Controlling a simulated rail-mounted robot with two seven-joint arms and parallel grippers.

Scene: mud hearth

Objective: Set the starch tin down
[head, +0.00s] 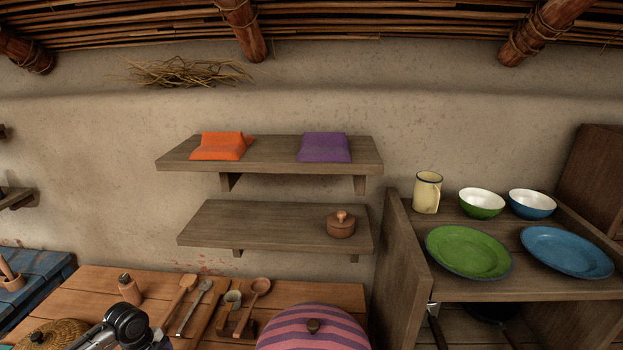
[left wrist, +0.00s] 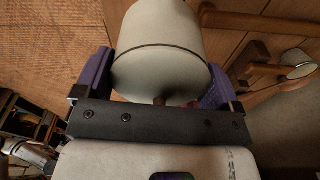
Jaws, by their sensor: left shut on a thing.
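The starch tin, a pale off-white cylinder with a thin dark line around it (left wrist: 160,55), is between the two purple fingers of my left gripper (left wrist: 154,84) in the left wrist view. The fingers are shut on its sides. Wooden planks show behind the tin, but I cannot tell whether it touches them. In the head view only part of my left arm shows at the bottom left, and the tin is not visible there. My right gripper is in neither view.
The wooden table (head: 330,291) holds a small stoppered jar (head: 130,290), several spoons and a striped round cover (head: 312,335). The lower shelf (head: 240,225) has one lidded pot (head: 341,225) and free room at left. The upper shelf (head: 268,158) holds two folded cloths.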

